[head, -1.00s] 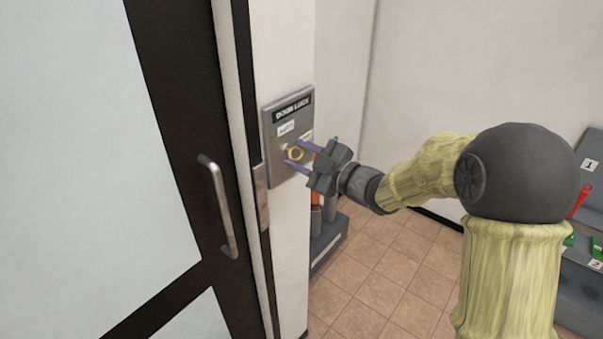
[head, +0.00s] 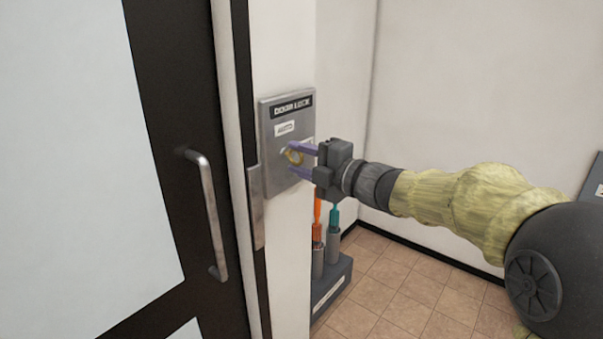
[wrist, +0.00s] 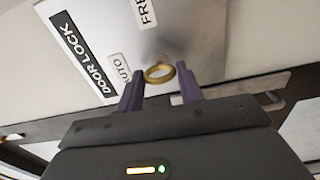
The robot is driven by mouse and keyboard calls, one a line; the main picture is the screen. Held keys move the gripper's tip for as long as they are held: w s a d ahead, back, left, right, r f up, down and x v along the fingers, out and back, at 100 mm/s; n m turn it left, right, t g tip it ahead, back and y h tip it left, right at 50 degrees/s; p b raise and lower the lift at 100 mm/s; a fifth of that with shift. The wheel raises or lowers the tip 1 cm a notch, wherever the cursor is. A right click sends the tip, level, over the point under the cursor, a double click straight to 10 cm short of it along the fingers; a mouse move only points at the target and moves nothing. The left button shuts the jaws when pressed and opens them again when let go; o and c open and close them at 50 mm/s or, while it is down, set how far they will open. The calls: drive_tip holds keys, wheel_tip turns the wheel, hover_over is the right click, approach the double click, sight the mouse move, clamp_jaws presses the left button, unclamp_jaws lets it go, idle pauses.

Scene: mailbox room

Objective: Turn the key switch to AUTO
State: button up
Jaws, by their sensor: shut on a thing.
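The grey DOOR LOCK plate (head: 269,116) is on the white wall beside the door. Its AUTO label (head: 284,128) shows in the head view, and a second label is partly hidden by my gripper. In the wrist view I read AUTO (wrist: 122,69) and the start of a FREE label (wrist: 146,12). The key (head: 294,154) has a gold ring-shaped bow, clear in the wrist view (wrist: 159,73). My gripper (head: 292,159) is at the plate, its purple fingers on either side of the key, shut on it. The key's shaft and slot are hard to see.
A dark-framed door with a metal handle (head: 208,210) is at the left. Below the plate, a grey stand (head: 331,286) holds orange and teal handled tools on the tiled floor. Floor at the right is free.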

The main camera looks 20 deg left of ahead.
drive_tip(key=shift+f+n, duration=0.1)
drive_tip(key=shift+n, duration=0.2)
drive_tip(key=o, duration=1)
drive_tip(key=b+v, duration=0.1)
drive_tip(key=v, duration=1.6)
drive_tip(key=shift+d, duration=0.25)
